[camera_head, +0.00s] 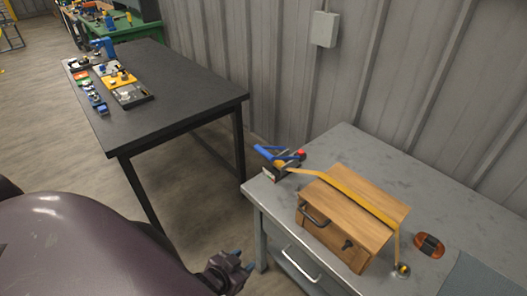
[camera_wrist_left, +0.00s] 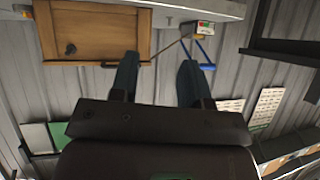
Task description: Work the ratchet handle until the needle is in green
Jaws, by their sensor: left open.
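The ratchet (camera_head: 283,170) stands on the grey workbench at its left back part, with blue handle parts (camera_head: 268,152) and a small red part. A yellow strap (camera_head: 352,194) runs from it over a wooden box (camera_head: 345,222) to a fitting on the right. In the left wrist view, the ratchet body (camera_wrist_left: 203,30) shows a small coloured face with red and green; the needle is too small to read. The blue handle (camera_wrist_left: 206,56) shows too. My left gripper (camera_head: 243,262) is open and empty, in front of the bench and apart from the handle. My right gripper is out of view.
The grey bench (camera_head: 352,143) has a drawer handle at its front. A round fitting (camera_head: 402,270) and an orange-brown object (camera_head: 430,245) lie right of the box. A black table (camera_head: 180,75) with small parts stands at left, with a floor gap between. A corrugated wall is behind.

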